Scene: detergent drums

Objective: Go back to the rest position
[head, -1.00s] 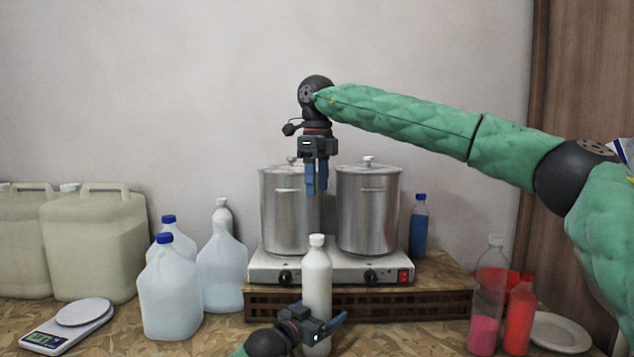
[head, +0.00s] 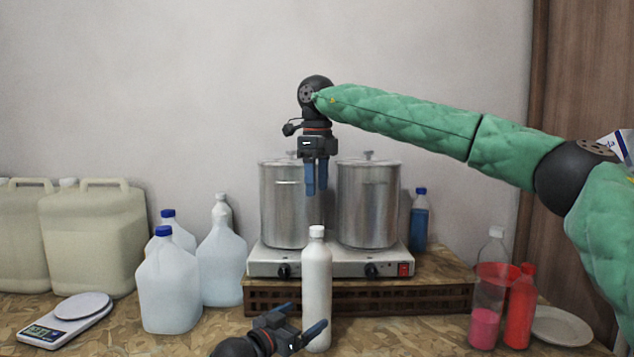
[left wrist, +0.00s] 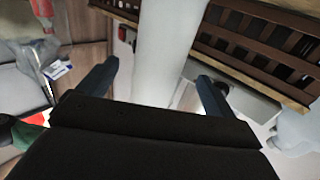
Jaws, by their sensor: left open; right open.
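My left gripper (head: 304,318) is low at the front of the table in the head view, open. Its fingers point toward a white capped bottle (head: 317,275), which stands upright. One finger overlaps the bottle's lower part in the picture. In the left wrist view the bottle (left wrist: 168,50) shows between the two spread fingers; I cannot tell whether either touches it. My right gripper (head: 316,190) hangs open and empty, pointing down in front of the steel pots, with its arm reaching in from the right.
Two lidded steel pots (head: 368,210) stand on a hot plate (head: 330,265) on a slatted crate (head: 380,300). Jugs (head: 170,290), canisters (head: 95,240) and a scale (head: 68,320) are left. A red bottle (head: 521,305), clear bottle (head: 487,325) and plate (head: 562,328) are right.

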